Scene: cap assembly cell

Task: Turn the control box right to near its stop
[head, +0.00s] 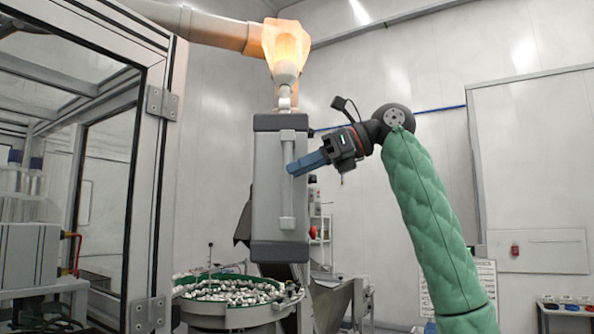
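The control box (267,200) is a tall grey case that hangs upright from a jointed arm (285,65) at the top. A vertical light handle (287,205) runs down its front.
A framed glass enclosure (160,200) stands close on the left. A round feeder bowl (228,312) of small white parts sits below the box, with a metal chute (333,300) beside it. The wall on the right is mostly clear, with a small tray table (566,310) low down.

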